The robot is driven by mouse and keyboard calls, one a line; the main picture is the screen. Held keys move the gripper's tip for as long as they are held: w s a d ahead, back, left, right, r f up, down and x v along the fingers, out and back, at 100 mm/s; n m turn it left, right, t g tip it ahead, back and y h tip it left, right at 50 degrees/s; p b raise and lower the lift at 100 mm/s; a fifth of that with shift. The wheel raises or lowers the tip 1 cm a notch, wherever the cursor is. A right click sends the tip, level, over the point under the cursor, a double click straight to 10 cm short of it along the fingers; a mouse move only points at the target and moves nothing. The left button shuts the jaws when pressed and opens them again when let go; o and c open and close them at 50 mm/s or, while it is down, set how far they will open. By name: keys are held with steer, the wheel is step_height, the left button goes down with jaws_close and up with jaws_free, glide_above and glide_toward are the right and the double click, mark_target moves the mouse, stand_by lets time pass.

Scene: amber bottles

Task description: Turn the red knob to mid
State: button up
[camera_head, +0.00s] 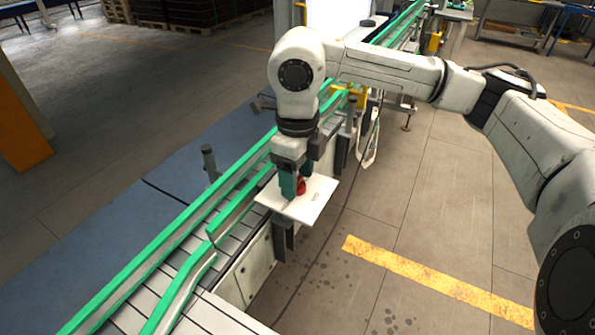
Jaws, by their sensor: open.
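The red knob (301,186) sits on a white panel (313,207) mounted at the side of the conveyor. A small dark mark that looks like lettering shows on the panel near the knob; I cannot read it surely. My gripper (295,191) is pointed down over the panel, its green-tipped fingers at the knob. The jaws are open, with the near finger in front of part of the knob. I cannot tell whether the fingers touch it. The knob's pointer and its present setting are hidden or too small to see.
A conveyor with green rails (140,262) runs from the lower left to the upper right, beside and behind the panel. A grey post (209,163) stands at its far side. Clear floor with a yellow stripe (430,280) lies to the right. An orange post (22,125) stands far left.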

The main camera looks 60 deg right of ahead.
steer(key=shift+f, duration=0.15)
steer(key=shift+c, duration=0.2)
steer(key=c, duration=1)
steer(key=shift+f+b, duration=0.1)
steer(key=shift+b, duration=0.35)
